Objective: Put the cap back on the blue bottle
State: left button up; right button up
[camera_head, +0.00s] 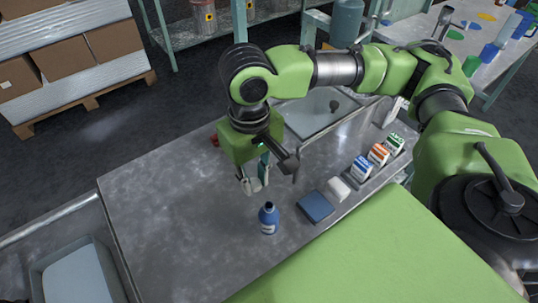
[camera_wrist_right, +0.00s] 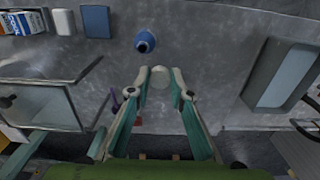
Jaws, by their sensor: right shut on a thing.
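The blue bottle (camera_head: 268,219) stands upright on the metal counter, with a white label and no cap on its neck. In the right wrist view the bottle (camera_wrist_right: 145,40) is just beyond the fingertips, its dark mouth showing. My right gripper (camera_head: 254,185) points down over the counter, behind the bottle and a little left of it. In the right wrist view my right gripper (camera_wrist_right: 160,80) is shut on a round whitish cap (camera_wrist_right: 161,79), held between the fingertips. The cap is apart from the bottle. My left gripper is not in view.
A blue block (camera_head: 315,207), a white block (camera_head: 339,189) and several cartons (camera_head: 377,155) stand to the bottle's right. A sink (camera_head: 310,110) lies behind. The counter's left side (camera_head: 165,210) is clear. A pale tray (camera_head: 76,278) sits off its left edge.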

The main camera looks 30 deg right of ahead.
aim_at(268, 214)
jog(key=u, duration=0.4)
jog(key=l+u, duration=0.25)
jog(key=l, duration=0.15)
jog(key=k+l+u, duration=0.15)
jog(key=l+u, duration=0.15)
jog(key=k+l+u, duration=0.25)
jog(key=l, duration=0.2)
jog(key=l+u, duration=0.3)
jog(key=k+l, duration=0.2)
jog(key=l, duration=0.15)
jog(key=k+l, duration=0.45)
jog(key=l, duration=0.25)
jog(key=l+u, duration=0.05)
